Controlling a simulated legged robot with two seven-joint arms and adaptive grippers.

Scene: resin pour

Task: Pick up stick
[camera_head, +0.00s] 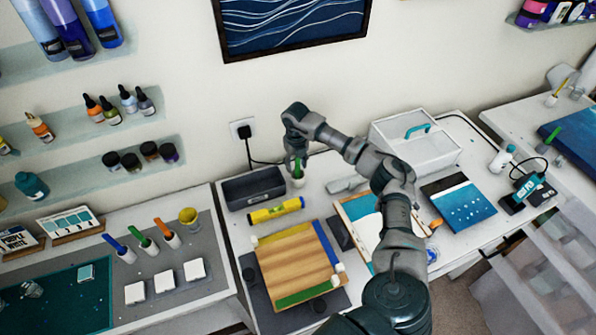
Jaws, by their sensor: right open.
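My right arm reaches up from the bottom of the head view and bends left at the back of the table. My right gripper (297,163) points down, open, over a small white cup (298,181) with a green stick (299,168) in it. The fingers are at the stick's height and partly hide it; I cannot tell whether they touch it. More sticks stand tilted in white cups on the left table: a blue stick (114,242), a green one (139,236) and an orange one (160,226). My left gripper is out of view.
A dark open box (254,188) and a yellow level (276,211) lie left of the gripper. A wooden board (296,265) with coloured edges is in front. A white box with a teal handle (414,145) stands to the right. The wall is close behind.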

